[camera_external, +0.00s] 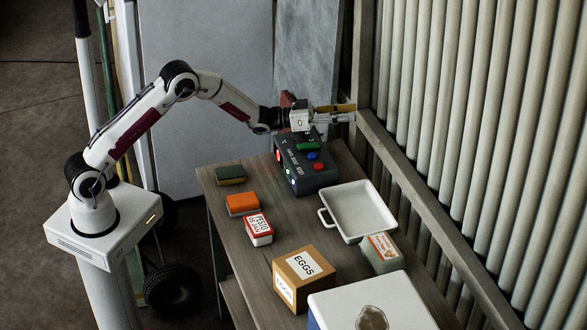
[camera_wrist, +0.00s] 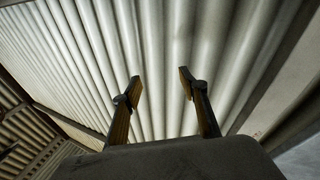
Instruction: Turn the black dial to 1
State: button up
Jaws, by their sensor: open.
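A dark grey control box (camera_external: 316,178) stands at the far end of the wooden table. Red and blue knobs and a green piece show on its top, and small coloured buttons and white markings show on its front. I cannot make out the black dial or its numbers. My gripper (camera_external: 350,113) is above and behind the box, pointing right toward the corrugated wall. In the wrist view my gripper (camera_wrist: 158,82) has its two fingers spread apart with nothing between them. The box does not show in the wrist view.
On the table (camera_external: 222,189) are a green block (camera_external: 230,175), an orange block (camera_external: 243,204), a red-and-white box (camera_external: 258,229), an eggs box (camera_external: 303,277), a white tray (camera_external: 361,238), a small carton (camera_external: 381,252) and a white case (camera_external: 345,303). The corrugated wall (camera_external: 490,130) borders the right side.

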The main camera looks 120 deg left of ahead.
jog(key=s+f+n+g+y, duration=0.2)
jog(key=s+f+n+g, duration=0.2)
jog(key=s+f+g, duration=0.1)
jog(key=s+a+f+n+g+y, duration=0.1)
jog(key=s+f+n+g+y, duration=0.1)
jog(key=s+f+n+g, duration=0.2)
jog(key=s+a+f+n+g+y, duration=0.1)
jog(key=s+f+n+g+y, duration=0.1)
jog(key=s+f+n+g, duration=0.2)
jog(key=shift+s+a+f+n+g, duration=0.1)
jog(key=shift+s+f+g, duration=0.45)
jog(key=shift+s+g, duration=0.45)
jog(key=shift+s+a+f+n+g, duration=0.1)
jog(key=shift+s+f+g, duration=0.55)
jog(key=shift+s, duration=0.7)
jog(key=shift+s+f+n+g, duration=0.1)
jog(key=shift+s+f+g, duration=0.35)
jog(key=shift+s+g, duration=0.6)
jog(key=shift+s+d+f, duration=0.1)
jog(key=shift+s+f, duration=0.2)
jog(key=shift+s, duration=0.05)
jog(key=shift+m, duration=0.5)
jog(key=shift+x, duration=3.9)
